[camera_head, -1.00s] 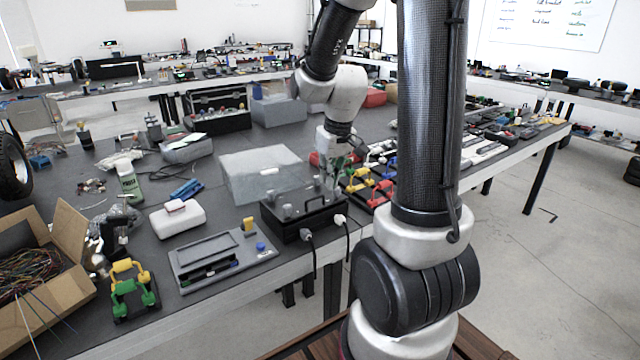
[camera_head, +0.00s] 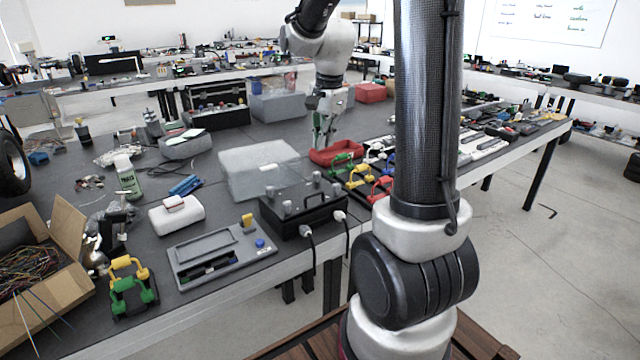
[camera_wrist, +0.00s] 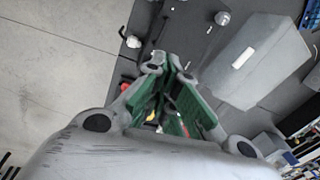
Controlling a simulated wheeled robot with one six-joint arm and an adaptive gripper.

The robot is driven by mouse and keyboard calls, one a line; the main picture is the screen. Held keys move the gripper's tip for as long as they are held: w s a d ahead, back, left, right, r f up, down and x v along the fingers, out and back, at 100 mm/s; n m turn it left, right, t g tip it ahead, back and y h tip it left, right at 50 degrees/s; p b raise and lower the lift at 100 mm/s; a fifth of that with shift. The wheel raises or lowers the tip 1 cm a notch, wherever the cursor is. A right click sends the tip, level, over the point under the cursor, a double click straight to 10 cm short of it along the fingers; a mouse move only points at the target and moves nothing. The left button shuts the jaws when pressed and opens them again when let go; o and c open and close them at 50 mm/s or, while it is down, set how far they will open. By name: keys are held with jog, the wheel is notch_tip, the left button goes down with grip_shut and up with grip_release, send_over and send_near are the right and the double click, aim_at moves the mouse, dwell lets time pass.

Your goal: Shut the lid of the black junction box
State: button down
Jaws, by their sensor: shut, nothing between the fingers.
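The black junction box (camera_head: 296,222) stands at the near edge of the table, with grey knobs on top and two plugged cables at its front. I cannot tell for sure whether the lid is fully seated. My gripper (camera_head: 322,146) is above the table behind the box, apart from it and beside a red tray. Its green-padded fingers point down and are shut with nothing between them. The fingers also show in the wrist view (camera_wrist: 168,72).
A grey translucent case (camera_head: 258,170) lies just behind the box. The red tray (camera_head: 338,156) and several coloured handled pieces (camera_head: 360,178) are to the right. A grey panel device (camera_head: 220,255) and a white box (camera_head: 176,219) are to the left.

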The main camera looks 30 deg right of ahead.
jog(key=m, duration=0.2)
send_near(320, 193)
jog(key=f, duration=0.3)
jog(key=w+f, duration=0.1)
jog(key=f, duration=0.2)
jog(key=shift+w+f, duration=0.2)
jog(key=shift+f, duration=0.15)
